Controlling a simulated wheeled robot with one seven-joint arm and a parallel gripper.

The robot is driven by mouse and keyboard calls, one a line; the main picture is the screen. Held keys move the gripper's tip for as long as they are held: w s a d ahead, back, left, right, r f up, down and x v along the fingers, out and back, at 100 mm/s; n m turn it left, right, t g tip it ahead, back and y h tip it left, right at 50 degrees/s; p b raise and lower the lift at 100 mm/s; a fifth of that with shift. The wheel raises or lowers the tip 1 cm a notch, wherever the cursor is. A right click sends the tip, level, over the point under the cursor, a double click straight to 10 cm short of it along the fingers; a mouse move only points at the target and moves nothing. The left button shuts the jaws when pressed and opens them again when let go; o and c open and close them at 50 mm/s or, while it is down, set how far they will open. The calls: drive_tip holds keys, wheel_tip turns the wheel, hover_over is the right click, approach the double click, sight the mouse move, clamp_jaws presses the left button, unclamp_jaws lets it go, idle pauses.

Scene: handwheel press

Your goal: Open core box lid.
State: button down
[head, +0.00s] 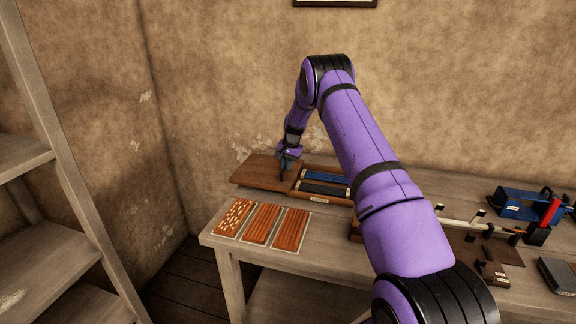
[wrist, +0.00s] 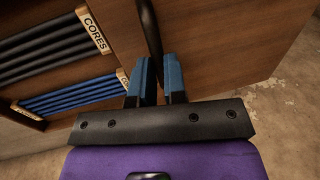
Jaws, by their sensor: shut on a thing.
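The core box (head: 294,189) sits on the bench with its inside exposed. It holds blue cores (head: 325,175) and black cores (head: 322,188) in separate compartments. Its brown wooden lid (head: 256,170) lies out to the left of the box, looking almost flat; whether it rests on anything is unclear. In the wrist view the lid (wrist: 220,45) spreads to the right of the CORES labels (wrist: 94,28). My gripper (head: 284,172) is over the lid near the box's left side. In the wrist view its blue fingers (wrist: 158,72) are shut on a dark handle (wrist: 150,28) on the lid.
Three trays (head: 262,224) with orange-brown strips lie at the bench's front left. A blue device (head: 520,205) with a red lever and a dark block (head: 560,277) stand on the right. A shelf unit (head: 60,150) is at the left. My arm hides the bench's middle.

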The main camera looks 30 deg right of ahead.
drive_tip(key=c, duration=1.2)
unclamp_jaws()
drive_tip(key=shift+o, duration=0.2)
drive_tip(key=shift+r, duration=0.15)
wheel_tip(320, 180, up, 10)
drive_tip(key=s+d, duration=0.1)
drive_tip(key=shift+s+d+r, duration=0.2)
drive_tip(key=shift+s, duration=0.1)
